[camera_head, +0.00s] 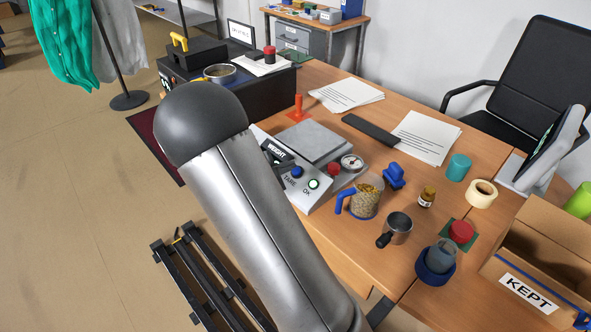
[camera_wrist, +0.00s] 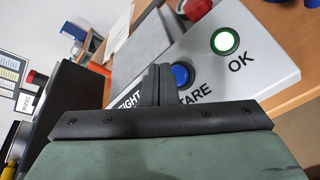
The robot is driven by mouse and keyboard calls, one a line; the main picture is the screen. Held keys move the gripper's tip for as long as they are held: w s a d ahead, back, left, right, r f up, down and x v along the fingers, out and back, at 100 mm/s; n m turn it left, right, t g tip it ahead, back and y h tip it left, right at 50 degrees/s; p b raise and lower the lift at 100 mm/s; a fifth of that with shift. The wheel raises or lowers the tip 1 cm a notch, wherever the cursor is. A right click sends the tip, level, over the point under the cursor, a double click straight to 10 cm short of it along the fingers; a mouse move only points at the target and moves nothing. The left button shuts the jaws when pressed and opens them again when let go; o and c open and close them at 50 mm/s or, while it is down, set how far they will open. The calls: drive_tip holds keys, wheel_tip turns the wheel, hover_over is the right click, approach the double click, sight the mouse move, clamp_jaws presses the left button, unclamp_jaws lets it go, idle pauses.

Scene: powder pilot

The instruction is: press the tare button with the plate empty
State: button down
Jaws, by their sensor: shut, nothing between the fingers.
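The scale has a flat grey plate (camera_head: 312,140) with nothing on it. Its sloped light front panel (camera_wrist: 262,68) carries a blue TARE button (camera_head: 297,172) and a lit green OK button (camera_head: 313,184). In the wrist view the blue button (camera_wrist: 181,75) shows just right of my gripper (camera_wrist: 159,72), whose dark fingers are shut and empty. The fingers overlap the button's left edge in that view; I cannot tell whether they touch it. In the head view my arm hides most of my gripper and the left of the panel.
A red button (camera_head: 333,169) and a round gauge (camera_head: 351,163) are beside the plate. A jug of pellets (camera_head: 365,197), a metal cup (camera_head: 398,228) and a blue clip-like object (camera_head: 394,176) stand to the right. A KEPT box (camera_head: 545,245) is at the far right.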

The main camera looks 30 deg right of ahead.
drive_tip(key=shift+f, duration=0.15)
drive_tip(key=shift+d+f+b, duration=0.2)
drive_tip(key=shift+f+b, duration=0.1)
drive_tip(key=shift+b, duration=0.3)
drive_tip(key=shift+w+d+f+b, duration=0.1)
drive_tip(key=shift+d+f+b, duration=0.1)
drive_tip(key=shift+f+b, duration=0.25)
idle(0.7)
drive_tip(key=shift+r, duration=0.15)
drive_tip(key=shift+a+r+p, duration=0.4)
drive_tip(key=shift+r+p, duration=0.1)
drive_tip(key=shift+r, duration=0.25)
wheel_tip(320, 180, up, 5)
drive_tip(key=a+p, duration=0.2)
drive_tip(key=p, duration=0.1)
drive_tip(key=shift+s+a+r, duration=0.15)
drive_tip(key=shift+s+a, duration=0.2)
drive_tip(key=shift+s, duration=0.1)
idle(0.4)
